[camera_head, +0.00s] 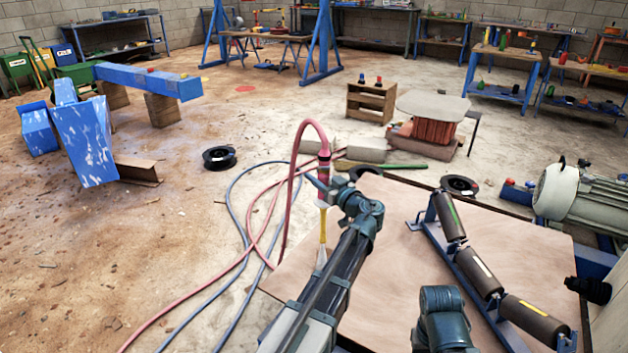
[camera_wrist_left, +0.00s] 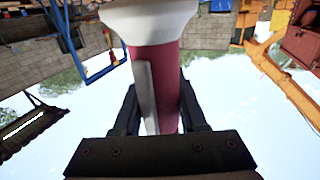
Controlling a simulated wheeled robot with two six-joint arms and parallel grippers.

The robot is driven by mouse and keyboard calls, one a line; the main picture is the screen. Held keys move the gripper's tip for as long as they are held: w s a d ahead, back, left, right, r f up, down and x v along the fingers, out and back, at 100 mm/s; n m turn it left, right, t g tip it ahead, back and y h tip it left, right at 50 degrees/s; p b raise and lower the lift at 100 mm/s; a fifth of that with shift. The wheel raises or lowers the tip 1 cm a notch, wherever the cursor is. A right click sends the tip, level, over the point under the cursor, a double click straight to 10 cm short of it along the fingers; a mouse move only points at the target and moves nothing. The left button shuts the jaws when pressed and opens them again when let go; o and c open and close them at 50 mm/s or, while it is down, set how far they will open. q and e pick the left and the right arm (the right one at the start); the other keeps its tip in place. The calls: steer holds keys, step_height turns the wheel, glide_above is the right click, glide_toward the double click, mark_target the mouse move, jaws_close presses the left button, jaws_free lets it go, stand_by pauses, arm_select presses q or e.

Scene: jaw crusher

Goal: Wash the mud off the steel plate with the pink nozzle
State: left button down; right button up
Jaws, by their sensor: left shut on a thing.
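The pink nozzle (camera_head: 323,172) is held upright in my left gripper (camera_head: 326,187), above the near left edge of a brown board-topped surface. A red hose (camera_head: 312,127) arches from its top. Below the gripper a thin yellow and pale part (camera_head: 322,232) points down. In the left wrist view the nozzle's pink body (camera_wrist_left: 155,72) with a white collar stands between the dark jaws of the gripper (camera_wrist_left: 160,105). I cannot identify the steel plate or any mud on it with certainty. My right gripper is not in view.
The brown surface (camera_head: 400,270) carries a blue frame with dark rollers (camera_head: 481,272). A grey motor (camera_head: 568,195) stands at the right. Red and blue hoses (camera_head: 238,245) lie on the floor. A black spool (camera_head: 219,157) and blue steel beams (camera_head: 88,140) are at the left.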

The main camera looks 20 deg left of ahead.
arm_select(q)
steer(key=shift+w+d, duration=0.15)
steer(key=shift+w, duration=0.8)
steer(key=shift+w+d, duration=0.1)
steer(key=shift+w, duration=0.85)
